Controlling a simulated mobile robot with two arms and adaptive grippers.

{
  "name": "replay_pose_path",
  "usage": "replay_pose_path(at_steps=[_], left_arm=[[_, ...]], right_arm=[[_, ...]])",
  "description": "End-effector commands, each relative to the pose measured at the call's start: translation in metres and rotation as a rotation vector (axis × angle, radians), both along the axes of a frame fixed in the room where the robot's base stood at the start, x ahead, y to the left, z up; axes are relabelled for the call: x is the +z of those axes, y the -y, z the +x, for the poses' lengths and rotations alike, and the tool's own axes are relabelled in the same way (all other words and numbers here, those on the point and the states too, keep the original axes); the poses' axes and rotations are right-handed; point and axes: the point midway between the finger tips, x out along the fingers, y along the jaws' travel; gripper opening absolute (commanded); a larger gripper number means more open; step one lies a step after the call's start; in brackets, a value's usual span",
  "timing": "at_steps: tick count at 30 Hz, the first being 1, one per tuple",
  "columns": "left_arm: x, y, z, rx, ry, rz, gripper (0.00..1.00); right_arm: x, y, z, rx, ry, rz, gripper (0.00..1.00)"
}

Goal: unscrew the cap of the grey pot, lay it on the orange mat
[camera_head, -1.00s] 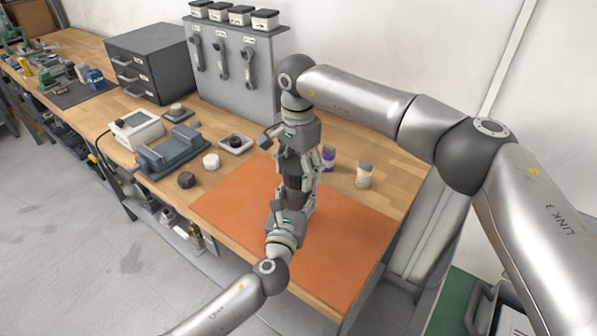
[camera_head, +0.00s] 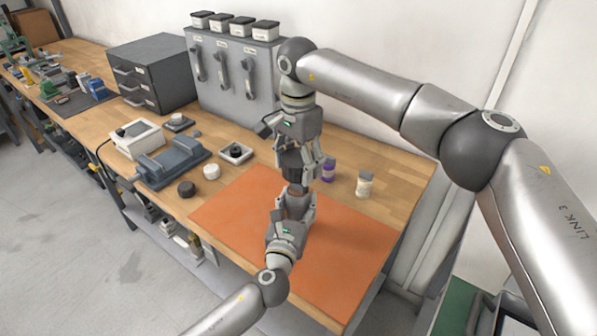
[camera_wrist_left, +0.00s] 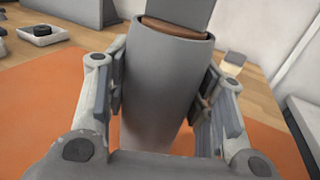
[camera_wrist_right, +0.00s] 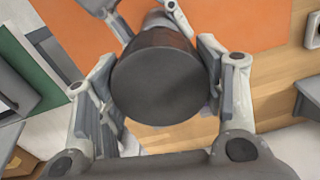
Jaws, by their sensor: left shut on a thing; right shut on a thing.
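The grey pot (camera_wrist_left: 165,85) stands upright between the fingers of my left gripper (camera_head: 296,204), which is shut on it above the orange mat (camera_head: 235,212). A brown surface shows at the pot's rim in the left wrist view. My right gripper (camera_head: 301,166) is above, pointing down, shut on the dark round cap (camera_wrist_right: 160,85), which also shows in the head view (camera_head: 291,161). A brown band shows between cap and left gripper in the head view. I cannot tell whether cap and pot still touch. The pot's lower part is hidden by the left gripper.
A purple-labelled jar (camera_head: 328,170) and a pale jar (camera_head: 364,184) stand behind the mat. Dark (camera_head: 186,189) and white (camera_head: 211,172) round pieces and a blue-grey device (camera_head: 172,163) are left of it. The mat's left and right parts are clear.

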Motion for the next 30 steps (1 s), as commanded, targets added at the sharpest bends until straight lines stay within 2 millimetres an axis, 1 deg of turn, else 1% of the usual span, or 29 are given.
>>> replay_pose_path(at_steps=[5,6,11,12,23,26,30], left_arm=[[0.000,0.000,0.000,0.000,-0.001,0.001,0.00],[0.000,0.000,0.000,0.000,-0.001,0.001,0.52],[0.000,0.000,0.000,0.000,0.000,0.001,0.72],[0.000,0.000,0.000,0.000,0.000,0.001,0.74],[-0.001,-0.001,-0.003,0.000,-0.001,0.000,0.74],[-0.001,-0.003,-0.012,-0.001,-0.001,0.000,0.74],[-0.002,-0.008,-0.034,-0.002,-0.003,0.001,0.74]], right_arm=[[0.001,0.000,0.000,0.000,-0.001,0.001,0.34],[0.001,0.000,0.000,0.000,-0.001,0.001,0.34],[0.001,0.000,0.000,0.000,0.000,0.000,0.34],[0.001,0.000,0.000,0.000,-0.001,0.001,0.34],[0.000,0.000,0.000,0.000,0.000,0.000,0.34],[0.000,0.000,0.000,0.000,0.000,0.000,0.34],[0.000,0.000,0.000,0.000,0.000,0.000,0.34]])
